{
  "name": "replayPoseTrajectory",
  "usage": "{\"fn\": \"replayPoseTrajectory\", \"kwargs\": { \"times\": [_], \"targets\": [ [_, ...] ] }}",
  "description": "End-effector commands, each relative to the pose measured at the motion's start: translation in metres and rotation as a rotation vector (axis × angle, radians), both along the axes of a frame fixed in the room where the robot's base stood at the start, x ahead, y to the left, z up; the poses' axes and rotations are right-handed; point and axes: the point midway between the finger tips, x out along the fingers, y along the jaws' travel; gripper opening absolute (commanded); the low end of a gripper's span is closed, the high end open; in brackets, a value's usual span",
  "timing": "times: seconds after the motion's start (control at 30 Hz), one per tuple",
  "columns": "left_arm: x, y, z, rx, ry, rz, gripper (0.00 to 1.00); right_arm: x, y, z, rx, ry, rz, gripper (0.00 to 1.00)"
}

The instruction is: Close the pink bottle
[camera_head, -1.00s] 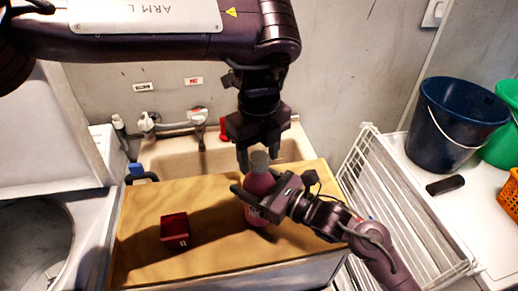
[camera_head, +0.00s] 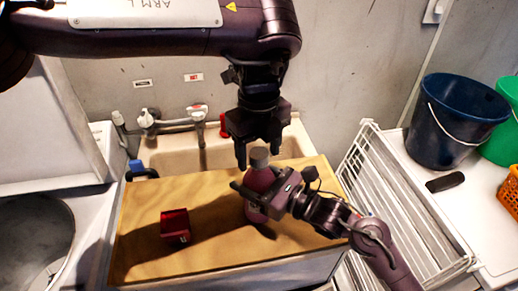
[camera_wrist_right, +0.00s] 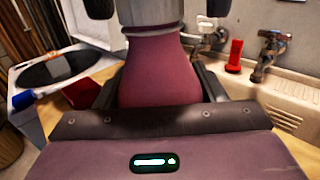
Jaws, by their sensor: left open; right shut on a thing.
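The pink bottle (camera_head: 257,183) stands upright on the wooden board, with a grey cap (camera_head: 260,157) at its top. In the right wrist view the bottle's pink shoulder (camera_wrist_right: 160,75) fills the middle, and a grey cap or collar (camera_wrist_right: 150,14) sits above it, cut off by the top edge. My right gripper (camera_head: 246,199) is shut around the bottle's body from the right. My left gripper (camera_head: 258,157) points down from above, open, with its fingertips on either side of the cap in the picture. I cannot tell whether they touch it, or how tightly the cap sits.
A red box (camera_head: 175,226) lies on the wooden board (camera_head: 140,250), left of the bottle. A sink (camera_head: 170,157) with a tap (camera_head: 197,115) is behind. A white drying rack (camera_head: 385,200) stands at the right, with a dark blue bucket (camera_head: 450,120) beyond it.

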Motion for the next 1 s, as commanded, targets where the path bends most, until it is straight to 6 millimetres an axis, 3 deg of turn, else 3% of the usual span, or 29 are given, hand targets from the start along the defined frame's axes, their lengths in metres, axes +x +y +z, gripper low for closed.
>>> {"fn": "replayPoseTrajectory", "kwargs": {
  "times": [0.23,0.7,1.0],
  "targets": [
    [0.001,0.0,0.015,-0.001,-0.003,0.0,0.6,0.0,0.0,0.0,0.0,0.0,0.0,0.0],
    [0.001,0.0,0.105,0.004,-0.004,0.001,0.6,0.0,0.0,0.0,0.0,0.0,0.0,0.0],
    [0.0,0.0,0.12,0.0,0.0,0.0,0.6,0.0,0.0,0.0,0.001,-0.001,0.0,0.0]
  ]
}}
